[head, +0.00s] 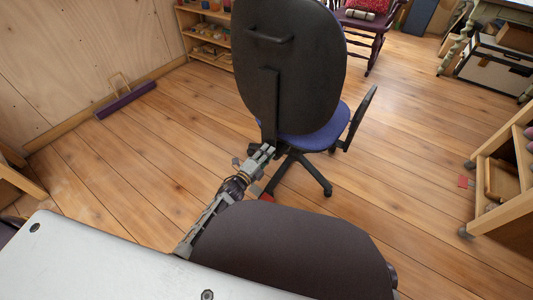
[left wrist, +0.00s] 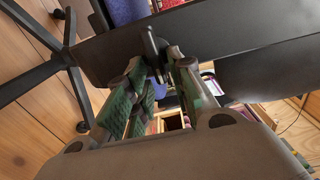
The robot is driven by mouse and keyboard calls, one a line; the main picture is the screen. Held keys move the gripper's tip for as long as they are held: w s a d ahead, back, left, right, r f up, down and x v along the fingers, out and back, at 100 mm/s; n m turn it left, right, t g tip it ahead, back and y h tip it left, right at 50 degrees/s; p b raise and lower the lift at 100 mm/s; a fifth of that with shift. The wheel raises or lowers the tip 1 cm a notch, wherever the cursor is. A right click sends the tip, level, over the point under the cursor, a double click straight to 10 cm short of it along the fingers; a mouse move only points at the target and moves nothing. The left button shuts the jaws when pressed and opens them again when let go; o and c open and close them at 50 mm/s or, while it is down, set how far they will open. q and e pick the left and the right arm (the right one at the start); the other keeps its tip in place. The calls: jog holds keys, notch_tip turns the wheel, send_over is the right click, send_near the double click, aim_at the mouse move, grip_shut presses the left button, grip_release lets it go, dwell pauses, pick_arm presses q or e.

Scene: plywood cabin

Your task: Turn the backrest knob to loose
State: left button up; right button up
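The office chair has a black backrest (head: 290,65) with its rear side toward me and a blue seat (head: 325,125). A black upright bar (head: 269,105) runs down from the backrest; it crosses the left wrist view as a broad black bar (left wrist: 230,40). A small black knob-like part (left wrist: 152,45) stands out from that bar. My left gripper (head: 262,152) is at the foot of the bar. In the left wrist view its fingers (left wrist: 157,65) are apart, with the knob-like part at the gap between their tips. I cannot tell whether they touch it. My right gripper is not in view.
A wooden shelf unit (head: 205,38) is at the back left, a wheeled wooden cart (head: 505,185) at the right. Plank floor between them is mostly clear.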

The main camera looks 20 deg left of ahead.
pick_arm(q)
jog(key=shift+o, duration=0.2)
jog(key=shift+s, duration=0.1)
jog(key=v, duration=1.1)
jog(key=shift+s+a, duration=0.15)
jog(key=shift+s, duration=0.2)
dwell(0.4)
jog(key=shift+r, duration=0.1)
dwell(0.5)
